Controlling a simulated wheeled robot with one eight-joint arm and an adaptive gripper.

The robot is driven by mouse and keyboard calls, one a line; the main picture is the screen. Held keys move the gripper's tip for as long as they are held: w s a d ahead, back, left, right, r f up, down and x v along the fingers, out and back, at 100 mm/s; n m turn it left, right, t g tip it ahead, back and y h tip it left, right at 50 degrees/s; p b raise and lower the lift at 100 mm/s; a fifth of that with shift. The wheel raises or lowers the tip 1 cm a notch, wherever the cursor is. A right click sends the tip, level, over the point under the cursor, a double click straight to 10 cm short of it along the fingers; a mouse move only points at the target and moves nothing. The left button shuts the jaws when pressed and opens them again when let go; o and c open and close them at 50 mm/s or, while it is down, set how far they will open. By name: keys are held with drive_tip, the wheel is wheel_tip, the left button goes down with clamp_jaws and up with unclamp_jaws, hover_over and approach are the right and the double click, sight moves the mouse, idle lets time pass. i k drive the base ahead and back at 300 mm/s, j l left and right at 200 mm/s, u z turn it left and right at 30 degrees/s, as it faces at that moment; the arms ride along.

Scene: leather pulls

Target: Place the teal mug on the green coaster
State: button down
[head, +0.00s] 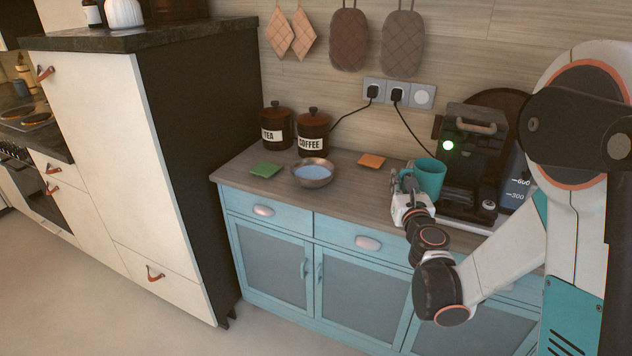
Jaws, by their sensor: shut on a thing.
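The teal mug (430,177) is at the right of the counter, in front of the coffee machine. My gripper (413,187) is shut on the mug at its left side; the fingertips are partly hidden. I cannot tell whether the mug's base touches the counter. The green coaster (266,171) lies flat and bare at the left end of the counter, well to the left of the mug.
A metal bowl (313,184) stands between the coaster and my gripper. An orange coaster (371,160) lies behind. Tea (277,138) and coffee (313,145) jars stand at the back. The coffee machine (468,160) is close to the mug. A tall cabinet (195,130) borders the left.

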sight(262, 169)
drive_tip(key=i+j, duration=0.1)
drive_tip(key=j, duration=1.1)
drive_tip(key=i+j+z, duration=0.1)
drive_tip(key=j, duration=0.5)
drive_tip(key=i, duration=0.05)
